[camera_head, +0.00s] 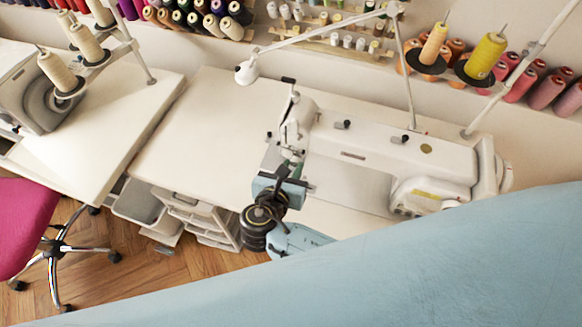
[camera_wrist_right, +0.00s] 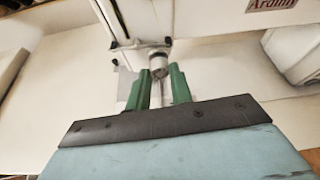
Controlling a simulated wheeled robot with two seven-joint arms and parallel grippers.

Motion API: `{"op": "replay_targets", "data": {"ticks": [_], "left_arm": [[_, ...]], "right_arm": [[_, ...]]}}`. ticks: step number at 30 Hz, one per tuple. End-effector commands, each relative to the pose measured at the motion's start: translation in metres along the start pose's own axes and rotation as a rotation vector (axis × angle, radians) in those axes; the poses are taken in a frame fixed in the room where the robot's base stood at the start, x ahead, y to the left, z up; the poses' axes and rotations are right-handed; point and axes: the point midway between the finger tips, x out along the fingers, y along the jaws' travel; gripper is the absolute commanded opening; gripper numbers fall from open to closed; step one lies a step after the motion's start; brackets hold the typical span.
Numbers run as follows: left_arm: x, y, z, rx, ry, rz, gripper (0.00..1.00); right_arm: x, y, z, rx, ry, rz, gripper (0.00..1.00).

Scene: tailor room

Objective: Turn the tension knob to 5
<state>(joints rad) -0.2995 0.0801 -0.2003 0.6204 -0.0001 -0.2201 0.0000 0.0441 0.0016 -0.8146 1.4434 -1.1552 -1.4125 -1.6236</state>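The white sewing machine (camera_head: 380,150) stands on the white table, its head (camera_head: 297,118) at the left end. In the right wrist view a small metallic round part (camera_wrist_right: 158,68), which looks like the tension knob, sits on the front of the machine. No number on it can be read. My right gripper (camera_head: 292,163) is in front of the machine head. In the wrist view its green fingers (camera_wrist_right: 159,82) stand apart, with the knob at the gap between their tips. I cannot tell whether either finger touches it. In the head view the knob is not clearly distinguishable. My left gripper is out of view.
The white table (camera_head: 205,125) is clear left of the machine. A thread stand with an orange spool (camera_head: 434,44) and a yellow spool (camera_head: 485,55) rises behind it. Another machine (camera_head: 35,88) is at far left. A pink chair (camera_head: 25,225) and drawers (camera_head: 205,215) are below.

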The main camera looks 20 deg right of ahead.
Motion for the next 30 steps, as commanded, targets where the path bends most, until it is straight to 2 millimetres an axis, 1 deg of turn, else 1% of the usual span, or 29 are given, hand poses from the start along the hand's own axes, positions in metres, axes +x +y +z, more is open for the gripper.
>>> {"op": "replay_targets", "data": {"ticks": [1,3,8,14,23,30], "left_arm": [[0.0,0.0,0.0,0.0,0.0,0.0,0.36],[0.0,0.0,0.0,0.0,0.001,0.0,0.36],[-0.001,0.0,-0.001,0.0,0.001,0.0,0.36],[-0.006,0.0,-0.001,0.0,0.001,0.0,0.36],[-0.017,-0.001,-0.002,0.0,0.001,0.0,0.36],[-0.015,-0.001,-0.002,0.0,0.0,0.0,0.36]], "right_arm": [[0.0,0.0,0.0,0.0,0.0,-0.001,0.08],[0.0,0.0,0.0,0.0,0.0,-0.001,0.0],[0.0,0.0,0.0,0.005,0.0,0.001,0.0],[-0.001,-0.001,0.001,0.054,-0.001,0.021,0.0],[0.0,-0.004,0.001,0.249,-0.001,0.102,0.0],[0.001,-0.006,-0.002,0.459,-0.002,0.19,0.0]]}}
